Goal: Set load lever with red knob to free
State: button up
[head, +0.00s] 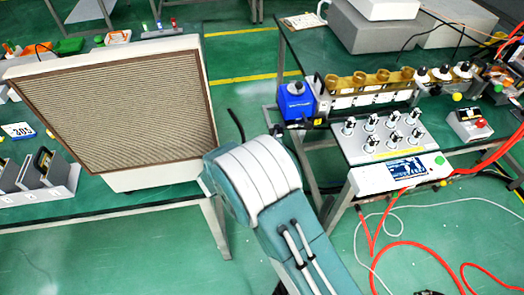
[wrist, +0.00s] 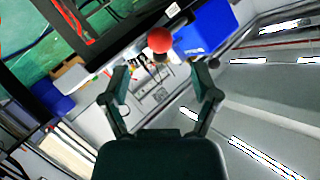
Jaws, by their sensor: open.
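In the wrist view the red round knob (wrist: 160,40) of the lever stands just beyond my gripper (wrist: 162,82), roughly centred between its fingers. A short dark piece shows below the knob; the rest of the lever is hard to make out. My gripper is open, with one finger on each side, and nothing is between the tips. The knob appears a little ahead of the fingertips; I cannot tell the exact gap. In the head view I cannot make out the knob or my gripper; my own arm covers the middle.
A blue box (wrist: 203,30) is right beside the knob in the wrist view. In the head view a blue box (head: 296,103) stands on the right bench near a grey panel with black knobs (head: 384,137). A large framed filter panel (head: 115,105) stands left. Red hoses (head: 405,245) lie on the floor.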

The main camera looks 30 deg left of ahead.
jog(key=c, duration=0.5)
jog(key=shift+w+d, duration=0.35)
jog(key=shift+w, duration=0.05)
jog(key=c, duration=0.6)
jog(key=w+d+t+y, duration=0.1)
jog(key=w+d+t, duration=0.2)
jog(key=w+d, duration=0.1)
jog(key=shift+w+d+f, duration=0.2)
jog(key=shift+w+d, duration=0.1)
jog(key=shift+d, duration=0.15)
jog(key=s+d+f+m+g+y, duration=0.1)
jog(key=s+d+f+g+y, duration=0.15)
jog(key=d+y, duration=0.4)
jog(key=s+d+f+g+y, duration=0.15)
jog(key=s+d+y, duration=0.25)
jog(key=y, duration=0.5)
jog(key=s+a+x, duration=0.1)
jog(key=x, duration=1.2)
jog(key=shift+s+a, duration=0.2)
jog(key=shift+s, duration=0.1)
